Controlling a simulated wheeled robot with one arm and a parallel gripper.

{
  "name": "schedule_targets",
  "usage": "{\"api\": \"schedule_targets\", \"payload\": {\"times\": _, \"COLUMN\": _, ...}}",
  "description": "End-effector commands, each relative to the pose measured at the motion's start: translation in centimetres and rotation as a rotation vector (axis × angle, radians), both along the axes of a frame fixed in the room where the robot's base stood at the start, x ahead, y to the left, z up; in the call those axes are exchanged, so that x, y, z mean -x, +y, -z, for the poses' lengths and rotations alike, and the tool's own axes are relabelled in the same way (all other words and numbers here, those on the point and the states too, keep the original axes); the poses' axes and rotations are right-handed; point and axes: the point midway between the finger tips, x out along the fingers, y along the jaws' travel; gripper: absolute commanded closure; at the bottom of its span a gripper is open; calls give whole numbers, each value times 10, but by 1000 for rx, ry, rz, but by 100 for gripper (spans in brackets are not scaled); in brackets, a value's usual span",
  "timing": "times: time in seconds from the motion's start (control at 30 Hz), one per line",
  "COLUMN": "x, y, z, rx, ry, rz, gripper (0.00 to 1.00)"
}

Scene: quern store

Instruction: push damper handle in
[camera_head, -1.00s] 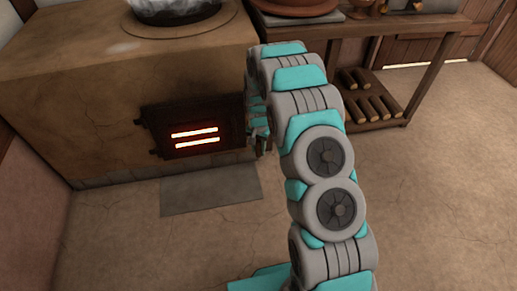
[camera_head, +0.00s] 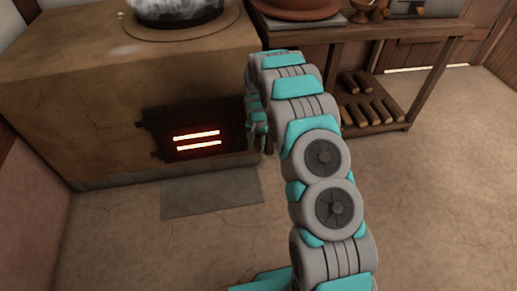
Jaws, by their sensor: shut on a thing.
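The clay stove (camera_head: 80,75) stands at the left. Its dark firebox door (camera_head: 160,130) is in the front face, with two glowing red slots. My gripper (camera_head: 259,142) is at the stove's right front edge, just right of the firebox door, pointing down and partly hidden behind my own arm. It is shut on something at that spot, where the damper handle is. The handle itself is hidden by my gripper and arm, so how far it sticks out cannot be seen.
A steaming dark pot (camera_head: 178,14) sits on top of the stove. A grey floor plate (camera_head: 211,191) lies before the door. A wooden table (camera_head: 420,32) with firewood (camera_head: 370,110) on its lower shelf stands behind my arm. The floor at right is clear.

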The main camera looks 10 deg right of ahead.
Motion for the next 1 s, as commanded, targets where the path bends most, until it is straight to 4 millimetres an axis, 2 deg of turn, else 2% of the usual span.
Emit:
{"api": "schedule_targets", "payload": {"times": 0.03, "x": 0, "y": -6, "z": 0, "rx": 3, "ry": 1, "rz": 5, "gripper": 100}}
{"api": "schedule_targets", "payload": {"times": 0.2, "x": 1, "y": -6, "z": 0, "rx": 4, "ry": 1, "rz": 5, "gripper": 100}}
{"api": "schedule_targets", "payload": {"times": 0.23, "x": 1, "y": -6, "z": 0, "rx": 4, "ry": 1, "rz": 5, "gripper": 65}}
{"api": "schedule_targets", "payload": {"times": 0.43, "x": 0, "y": -5, "z": 0, "rx": 3, "ry": 1, "rz": 4, "gripper": 42}}
{"api": "schedule_targets", "payload": {"times": 0.8, "x": 0, "y": -2, "z": -1, "rx": 1, "ry": 0, "rz": 2, "gripper": 40}}
{"api": "schedule_targets", "payload": {"times": 1.0, "x": -1, "y": -2, "z": -16, "rx": 2, "ry": -2, "rz": 2, "gripper": 40}}
